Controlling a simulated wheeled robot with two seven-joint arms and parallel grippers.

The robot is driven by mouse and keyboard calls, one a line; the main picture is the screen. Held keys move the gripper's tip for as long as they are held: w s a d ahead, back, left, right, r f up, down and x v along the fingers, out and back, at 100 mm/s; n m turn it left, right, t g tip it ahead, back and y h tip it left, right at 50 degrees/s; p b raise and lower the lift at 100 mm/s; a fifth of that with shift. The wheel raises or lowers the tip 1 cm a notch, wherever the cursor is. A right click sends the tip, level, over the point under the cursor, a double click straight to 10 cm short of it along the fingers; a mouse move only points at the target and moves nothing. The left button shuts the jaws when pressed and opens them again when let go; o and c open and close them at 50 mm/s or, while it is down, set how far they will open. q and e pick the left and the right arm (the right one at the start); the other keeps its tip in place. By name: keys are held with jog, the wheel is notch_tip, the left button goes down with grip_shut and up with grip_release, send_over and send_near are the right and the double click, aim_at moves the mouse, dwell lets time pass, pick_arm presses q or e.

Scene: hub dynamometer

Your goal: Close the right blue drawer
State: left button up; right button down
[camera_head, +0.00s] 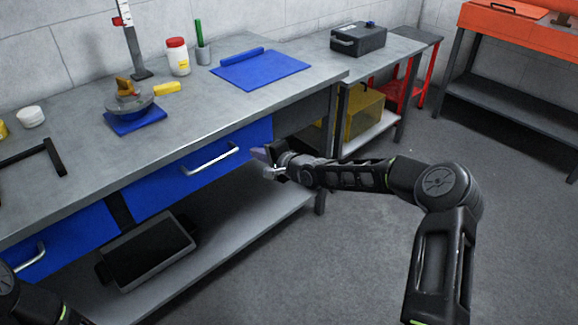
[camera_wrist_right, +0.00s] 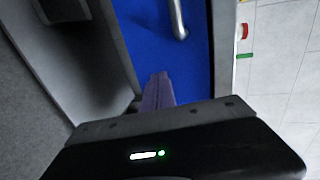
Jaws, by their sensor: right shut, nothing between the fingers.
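The right blue drawer (camera_head: 172,176) sits under the grey workbench top, with a silver bar handle (camera_head: 210,160) on its front. Its front looks about flush with the bench edge; I see no clear gap. My right gripper (camera_head: 260,154) is shut and empty, close to the right end of the drawer front. In the right wrist view, the closed fingertips (camera_wrist_right: 159,82) point at the blue front (camera_wrist_right: 150,35), away from the handle (camera_wrist_right: 178,18). I cannot tell whether they touch it. My left gripper is out of view; only part of the left arm shows.
A left blue drawer (camera_head: 70,238) is beside it. A dark tray (camera_head: 150,252) lies on the lower shelf (camera_head: 248,205). The floor at right is clear.

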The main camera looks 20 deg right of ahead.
jog(key=p+v, duration=0.1)
jog(key=v, duration=0.9)
jog(key=shift+s+d, duration=0.2)
jog(key=shift+s, duration=0.05)
jog(key=shift+f, duration=0.1)
jog(key=s+a+f+n+g+p, duration=0.35)
jog(key=s+a+f, duration=0.25)
jog(key=s+f, duration=0.3)
jog(key=s+a+f+n+g+p, duration=0.2)
jog(key=s+a+f+n+g, duration=0.3)
jog(key=s+f, duration=0.4)
jog(key=s+a+n+g+p, duration=0.1)
jog(key=s+a+g+p, duration=0.1)
jog(key=s, duration=0.9)
jog(key=s+a+n+g+h+p, duration=0.1)
jog(key=s+a+p, duration=0.3)
jog(key=s, duration=0.7)
jog(key=shift+a+r+n+g+p, duration=0.3)
jog(key=shift+a+n+g+p, duration=0.05)
jog(key=shift+n+g, duration=0.3)
